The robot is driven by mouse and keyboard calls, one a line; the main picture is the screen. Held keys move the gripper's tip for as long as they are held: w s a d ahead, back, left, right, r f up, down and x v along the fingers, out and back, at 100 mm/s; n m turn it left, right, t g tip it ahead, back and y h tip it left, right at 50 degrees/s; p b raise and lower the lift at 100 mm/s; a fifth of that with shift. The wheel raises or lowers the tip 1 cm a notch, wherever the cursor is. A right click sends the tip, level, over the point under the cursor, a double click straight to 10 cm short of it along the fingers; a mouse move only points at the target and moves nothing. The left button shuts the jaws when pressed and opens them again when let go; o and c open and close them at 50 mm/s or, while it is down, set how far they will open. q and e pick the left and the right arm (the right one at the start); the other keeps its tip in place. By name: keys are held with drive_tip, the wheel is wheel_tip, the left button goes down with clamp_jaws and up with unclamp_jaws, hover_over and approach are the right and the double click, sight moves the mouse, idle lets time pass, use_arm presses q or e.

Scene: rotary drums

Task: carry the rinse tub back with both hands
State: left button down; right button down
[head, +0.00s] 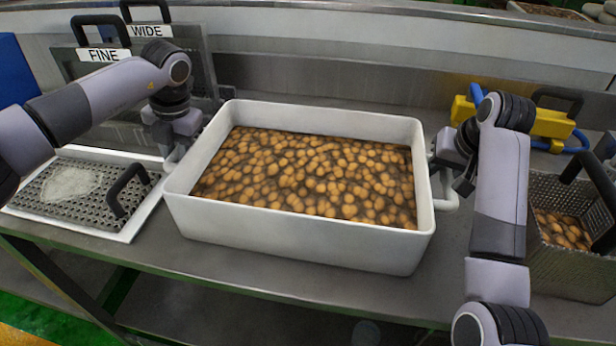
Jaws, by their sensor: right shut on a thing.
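My left gripper (174,158) is at the tub's left end, close to the outer wall. Its fingers and any handle there are mostly hidden, so I cannot tell if it grips.
A perforated plate with a black handle (75,192) lies in a white tray left of the tub. Panels marked FINE (103,55) and WIDE (146,31) stand behind. A mesh basket (570,245) of similar items stands right. A yellow device (535,122) with blue hose is behind right.

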idle(0.8)
